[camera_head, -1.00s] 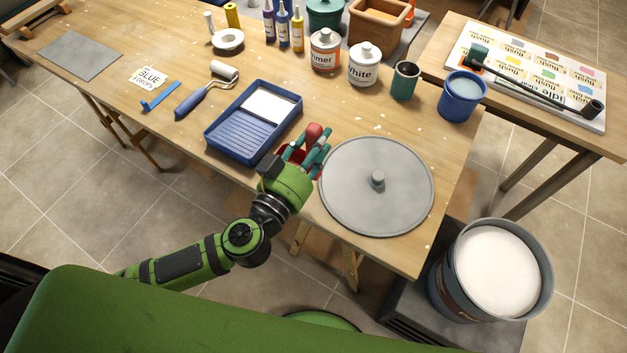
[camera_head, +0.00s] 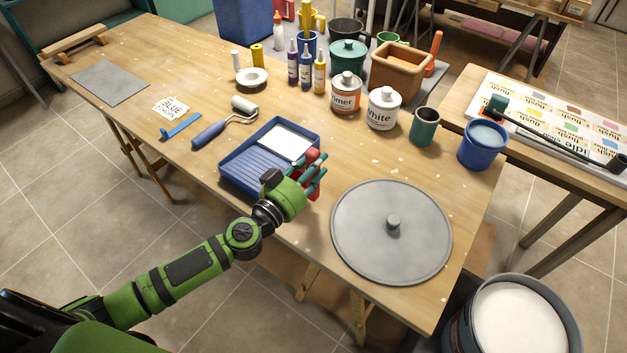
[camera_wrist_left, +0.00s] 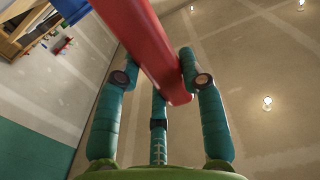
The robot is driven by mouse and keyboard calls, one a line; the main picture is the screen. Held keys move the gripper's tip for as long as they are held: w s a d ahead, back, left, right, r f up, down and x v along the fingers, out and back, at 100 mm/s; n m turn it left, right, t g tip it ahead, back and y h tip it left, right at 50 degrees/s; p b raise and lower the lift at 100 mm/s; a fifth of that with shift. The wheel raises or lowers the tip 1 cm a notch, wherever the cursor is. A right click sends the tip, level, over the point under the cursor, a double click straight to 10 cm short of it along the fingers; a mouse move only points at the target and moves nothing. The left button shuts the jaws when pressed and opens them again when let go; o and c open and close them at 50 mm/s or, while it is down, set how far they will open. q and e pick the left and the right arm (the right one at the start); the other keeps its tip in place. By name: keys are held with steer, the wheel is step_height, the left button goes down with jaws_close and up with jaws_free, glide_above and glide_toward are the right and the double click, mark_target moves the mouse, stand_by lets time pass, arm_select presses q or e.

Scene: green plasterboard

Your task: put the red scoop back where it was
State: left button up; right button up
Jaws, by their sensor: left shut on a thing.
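My left gripper (camera_head: 315,173) is shut on the red scoop (camera_head: 312,156), by the right side of the blue paint tray. Its green fingers hide part of the scoop. In the left wrist view the red handle (camera_wrist_left: 142,38) runs down between the teal fingers of the gripper (camera_wrist_left: 161,84). From the head view I cannot tell how high the scoop is above the table. My right gripper is not in view.
The blue paint tray (camera_head: 250,166) lies left of the gripper, and a round grey lid (camera_head: 365,235) lies to the right. A green cup (camera_head: 424,127), white can (camera_head: 383,108) and primer can (camera_head: 346,93) stand behind. A blue bucket (camera_head: 482,146) stands at the right table edge.

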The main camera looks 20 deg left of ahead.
arm_select(q)
step_height(320, 180, down, 4)
steer(key=shift+r+b, duration=0.1)
steer(key=shift+b, duration=1.1)
steer(key=shift+r, duration=0.15)
steer(key=o, duration=1.2)
steer(key=shift+b+v, duration=0.9)
steer(key=shift+v, duration=5.2)
